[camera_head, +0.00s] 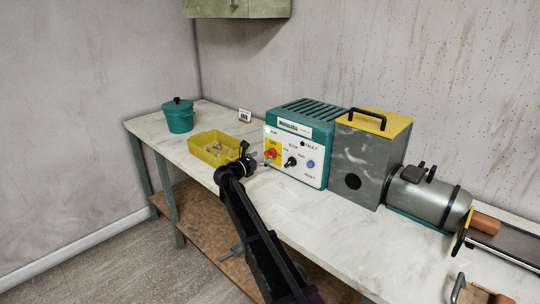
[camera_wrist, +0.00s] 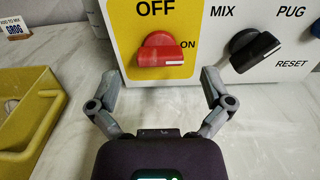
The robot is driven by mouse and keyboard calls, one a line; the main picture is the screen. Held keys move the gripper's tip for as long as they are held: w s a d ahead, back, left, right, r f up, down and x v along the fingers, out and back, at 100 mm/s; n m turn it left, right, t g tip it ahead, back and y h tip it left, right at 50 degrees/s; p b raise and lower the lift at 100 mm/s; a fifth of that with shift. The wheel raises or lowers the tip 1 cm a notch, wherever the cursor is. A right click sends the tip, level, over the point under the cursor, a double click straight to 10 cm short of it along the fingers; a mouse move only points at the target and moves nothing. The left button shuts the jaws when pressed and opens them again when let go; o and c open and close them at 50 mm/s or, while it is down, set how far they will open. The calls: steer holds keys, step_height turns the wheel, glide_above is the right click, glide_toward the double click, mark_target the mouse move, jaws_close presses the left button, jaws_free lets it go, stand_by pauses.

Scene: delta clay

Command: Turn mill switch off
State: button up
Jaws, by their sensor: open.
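The teal control box (camera_head: 307,112) has a white front panel with a yellow patch. The red rotary switch (camera_wrist: 160,50) sits on the yellow patch, below OFF and left of ON. Its white mark points right, toward ON. It also shows in the head view (camera_head: 270,154). My gripper (camera_wrist: 158,82) is open and empty, in front of the switch and slightly below it. One finger is on each side of the knob, and neither visibly touches it. In the head view my gripper (camera_head: 251,158) reaches up to the panel's left part.
A black knob (camera_wrist: 252,50) between MIX and PUG is close to my right finger. A yellow tray (camera_head: 213,148) lies left of my gripper, a teal lidded pot (camera_head: 179,115) farther left. A grey machine housing (camera_head: 370,150) stands right of the box on the bench (camera_head: 300,210).

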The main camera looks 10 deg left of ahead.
mark_target(268, 154)
steer(key=shift+x, duration=1.85)
steer(key=c, duration=1.1)
